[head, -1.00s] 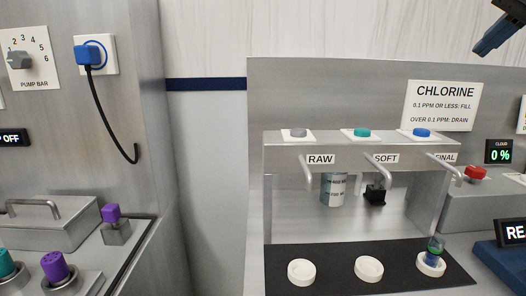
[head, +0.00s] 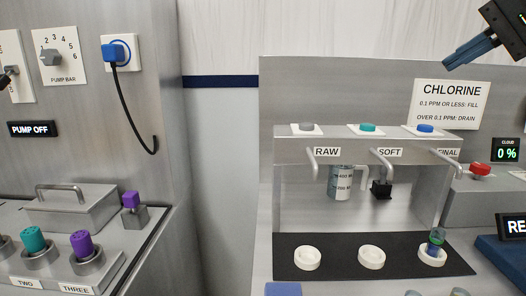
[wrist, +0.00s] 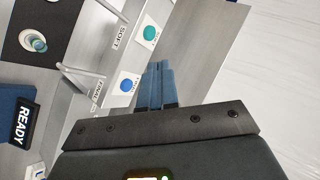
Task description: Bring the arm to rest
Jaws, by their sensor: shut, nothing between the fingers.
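My gripper (head: 452,62) is at the top right of the head view, raised in front of the steel back panel near the CHLORINE sign (head: 451,104). Its blue fingers are shut together and empty. In the wrist view the fingers (wrist: 160,70) point past the blue FINAL button (wrist: 127,86) and the teal SOFT button (wrist: 150,33). The gripper appears to touch nothing. Most of my arm is outside the head view.
The tap station has RAW, SOFT and FINAL spouts over a black mat (head: 335,262) with white round holders. A small vial (head: 436,240) stands in the right holder. A measuring jug (head: 340,183) is behind the RAW spout. A pump panel (head: 62,57) stands left.

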